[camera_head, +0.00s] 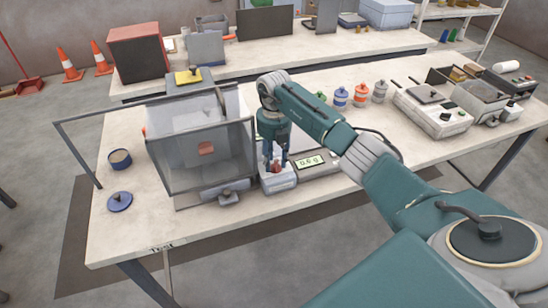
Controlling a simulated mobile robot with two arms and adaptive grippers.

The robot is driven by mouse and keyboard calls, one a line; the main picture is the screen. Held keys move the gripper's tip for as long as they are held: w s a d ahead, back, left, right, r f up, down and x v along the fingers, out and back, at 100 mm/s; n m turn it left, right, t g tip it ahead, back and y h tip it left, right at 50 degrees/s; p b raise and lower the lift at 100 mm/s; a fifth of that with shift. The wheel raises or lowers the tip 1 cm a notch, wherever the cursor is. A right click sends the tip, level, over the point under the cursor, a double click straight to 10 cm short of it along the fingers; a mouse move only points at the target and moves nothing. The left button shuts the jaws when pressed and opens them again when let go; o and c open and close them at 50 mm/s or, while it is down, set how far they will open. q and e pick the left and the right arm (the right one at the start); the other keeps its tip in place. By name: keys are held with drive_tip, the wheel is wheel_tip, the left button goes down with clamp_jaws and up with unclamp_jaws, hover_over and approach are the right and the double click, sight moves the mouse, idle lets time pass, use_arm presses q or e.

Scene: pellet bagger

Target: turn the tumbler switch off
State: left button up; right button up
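A small white box (278,183) stands on the front workbench, just right of the clear-walled machine. A red part (276,169) shows on its top; it looks like the tumbler switch, but which way it is set is too small to tell. My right gripper (275,163) points down right over this box. Its two dark fingers stand apart, on either side of the red part; whether they touch it cannot be told. My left gripper is not in view.
The clear-walled machine (185,175) stands close left of my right gripper. A display (310,161) reading about 0.6 g is close on the right. A blue lid (119,201) and round container (120,159) lie far left. Several small jars (341,98) stand behind. The bench front is clear.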

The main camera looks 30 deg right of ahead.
drive_tip(key=shift+f, duration=0.1)
drive_tip(key=shift+c, duration=1.3)
clamp_jaws()
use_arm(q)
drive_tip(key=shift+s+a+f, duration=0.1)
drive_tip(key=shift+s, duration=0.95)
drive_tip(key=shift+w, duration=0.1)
